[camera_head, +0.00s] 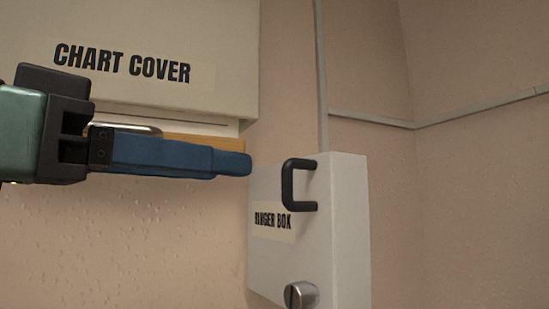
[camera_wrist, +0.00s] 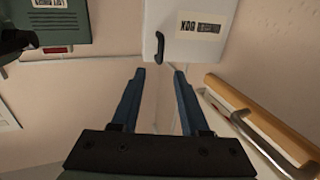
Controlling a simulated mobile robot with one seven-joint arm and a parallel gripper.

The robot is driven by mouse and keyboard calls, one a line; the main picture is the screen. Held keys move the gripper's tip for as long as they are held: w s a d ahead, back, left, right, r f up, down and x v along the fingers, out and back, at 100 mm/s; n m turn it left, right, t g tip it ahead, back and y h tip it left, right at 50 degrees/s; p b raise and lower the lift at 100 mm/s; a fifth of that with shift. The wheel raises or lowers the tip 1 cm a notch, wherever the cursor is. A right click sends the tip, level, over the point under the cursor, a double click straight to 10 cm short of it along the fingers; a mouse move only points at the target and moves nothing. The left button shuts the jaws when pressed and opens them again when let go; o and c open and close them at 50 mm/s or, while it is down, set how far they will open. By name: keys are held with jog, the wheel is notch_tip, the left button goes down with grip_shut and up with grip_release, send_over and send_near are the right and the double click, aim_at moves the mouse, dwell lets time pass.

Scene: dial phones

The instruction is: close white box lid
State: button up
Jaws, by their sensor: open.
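The white box (camera_head: 345,235), labelled RINGER BOX, is on the wall at the right of centre in the head view. Its labelled face (camera_head: 270,270) bears a black handle (camera_head: 289,188) and a round metal knob (camera_head: 300,295). I cannot tell how far the lid stands open. In the wrist view the labelled white face (camera_wrist: 205,48) is at the top, upside down, with the black handle (camera_wrist: 160,46) just beyond my fingertips. My gripper (camera_head: 250,163) has blue fingers, apart and empty (camera_wrist: 160,72). Its tips are left of the handle in the head view, not visibly touching it.
A large pale cover (camera_head: 200,30) labelled CHART COVER is above my gripper, with a wooden edge (camera_head: 205,143) below it. In the wrist view a wooden bar with a metal rail (camera_wrist: 260,120) runs close on the right. A grey-green box (camera_wrist: 85,25) is at upper left.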

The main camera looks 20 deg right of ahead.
aim_at(284, 174)
jog(key=p+x, duration=0.2)
jog(key=x, duration=0.5)
jog(key=shift+d+r+p, duration=0.15)
jog(key=shift+d+p, duration=0.1)
jog(key=shift+p, duration=0.05)
jog(key=shift+w+d, duration=0.2)
jog(key=shift+d, duration=0.2)
grip_shut()
dwell(0.7)
